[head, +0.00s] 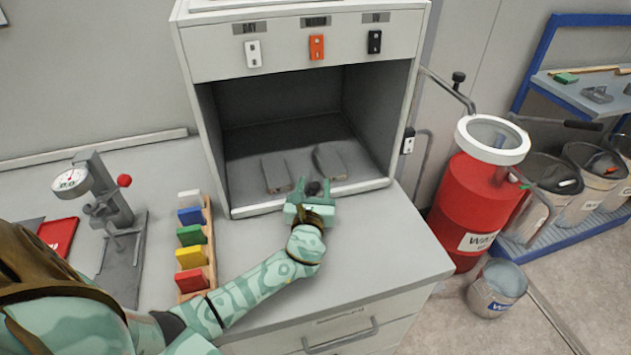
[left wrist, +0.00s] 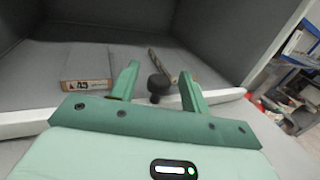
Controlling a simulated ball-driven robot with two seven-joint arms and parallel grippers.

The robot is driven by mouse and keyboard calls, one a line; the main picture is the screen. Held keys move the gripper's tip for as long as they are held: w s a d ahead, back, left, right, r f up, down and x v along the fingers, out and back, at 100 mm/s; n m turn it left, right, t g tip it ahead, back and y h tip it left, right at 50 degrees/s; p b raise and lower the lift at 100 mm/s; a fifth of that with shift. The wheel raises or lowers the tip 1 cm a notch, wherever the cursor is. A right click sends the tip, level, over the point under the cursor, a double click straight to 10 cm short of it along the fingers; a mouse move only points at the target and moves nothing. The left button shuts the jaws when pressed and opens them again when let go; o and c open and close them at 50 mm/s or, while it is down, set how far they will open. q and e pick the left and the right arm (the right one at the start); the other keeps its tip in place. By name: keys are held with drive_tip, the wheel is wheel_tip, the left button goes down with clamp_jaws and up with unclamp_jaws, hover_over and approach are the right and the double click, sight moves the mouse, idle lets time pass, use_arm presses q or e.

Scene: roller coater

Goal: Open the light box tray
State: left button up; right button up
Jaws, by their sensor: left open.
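The light box (head: 308,48) is a pale grey cabinet with an open dark front. Its tray (head: 245,208) lies at the bottom of the opening, its pale front edge level with the box front. A black round knob (head: 313,188) is at the middle of that edge; it also shows in the left wrist view (left wrist: 158,86). My left gripper (head: 314,182) is open, its two fingers (left wrist: 158,70) on either side of the knob. I cannot tell whether they touch it. My right gripper is not in view.
Two grey panels (head: 276,173) (head: 330,160) lie inside the box. A rack of coloured blocks (head: 190,236) and a dial gauge stand (head: 120,235) are on the bench to the left. A red drum (head: 470,205) and bucket (head: 496,288) stand right. The bench right of my gripper is clear.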

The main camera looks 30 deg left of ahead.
use_arm(q)
drive_tip(key=shift+x, duration=1.05)
drive_tip(key=shift+w+a, duration=0.1)
drive_tip(key=shift+w, duration=0.15)
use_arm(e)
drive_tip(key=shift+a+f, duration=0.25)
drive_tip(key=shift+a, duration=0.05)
